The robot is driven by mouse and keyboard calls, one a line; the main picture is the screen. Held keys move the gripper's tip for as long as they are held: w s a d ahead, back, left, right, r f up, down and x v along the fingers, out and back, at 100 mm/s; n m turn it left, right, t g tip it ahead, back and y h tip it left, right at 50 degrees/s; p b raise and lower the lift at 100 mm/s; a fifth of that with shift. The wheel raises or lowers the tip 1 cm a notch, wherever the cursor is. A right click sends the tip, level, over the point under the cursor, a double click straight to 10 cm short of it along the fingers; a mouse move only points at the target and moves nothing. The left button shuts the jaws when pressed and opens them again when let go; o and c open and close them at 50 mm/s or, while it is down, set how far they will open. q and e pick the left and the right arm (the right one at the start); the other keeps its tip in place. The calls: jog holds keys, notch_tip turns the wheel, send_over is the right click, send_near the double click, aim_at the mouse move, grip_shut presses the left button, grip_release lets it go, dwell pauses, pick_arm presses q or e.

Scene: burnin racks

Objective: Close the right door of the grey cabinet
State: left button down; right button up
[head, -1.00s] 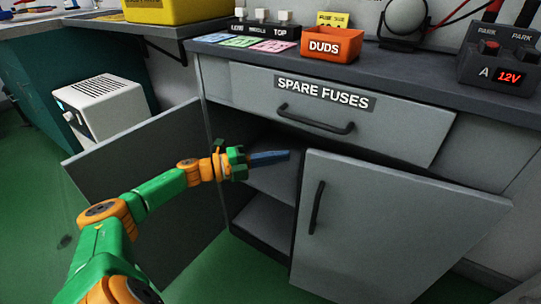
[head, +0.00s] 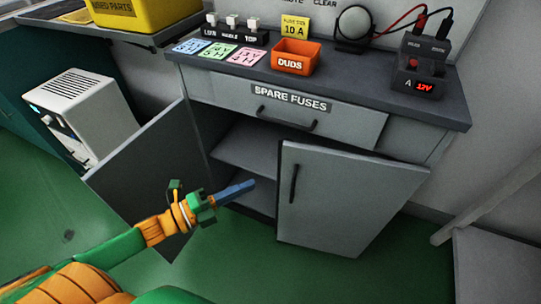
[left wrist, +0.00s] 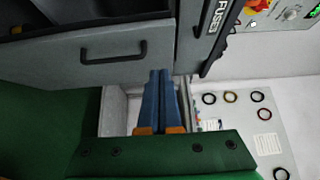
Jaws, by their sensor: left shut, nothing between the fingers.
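The grey cabinet (head: 409,138) stands in the middle of the head view under a dark worktop. Its right door (head: 345,205) stands ajar, with a dark vertical handle (head: 293,183) near its free left edge. Its left door (head: 140,165) is swung wide open to the left. My left gripper (head: 250,184), with blue fingers, is shut and empty. In the head view it is in front of the opening, left of the right door's free edge. The left wrist view shows the fingers (left wrist: 158,100) and the right door's handle (left wrist: 115,50). My right gripper is out of view.
The SPARE FUSES drawer (head: 350,125) above the doors is closed. The worktop (head: 350,85) holds an orange DUDS bin (head: 297,60) and a 12V unit (head: 418,75). A white box (head: 85,110) stands behind the left door. Green floor is clear in front.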

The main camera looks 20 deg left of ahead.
pick_arm(q)
jog(key=x, duration=0.3)
jog(key=w+a+b+x, duration=0.1)
jog(key=x, duration=0.3)
jog(key=a+x, duration=0.1)
jog(key=x, duration=0.2)
jog(key=shift+w+d+f+b, duration=0.15)
jog(key=shift+w+d+b, duration=0.05)
jog(key=shift+w+b, duration=0.2)
jog(key=shift+w, duration=0.3)
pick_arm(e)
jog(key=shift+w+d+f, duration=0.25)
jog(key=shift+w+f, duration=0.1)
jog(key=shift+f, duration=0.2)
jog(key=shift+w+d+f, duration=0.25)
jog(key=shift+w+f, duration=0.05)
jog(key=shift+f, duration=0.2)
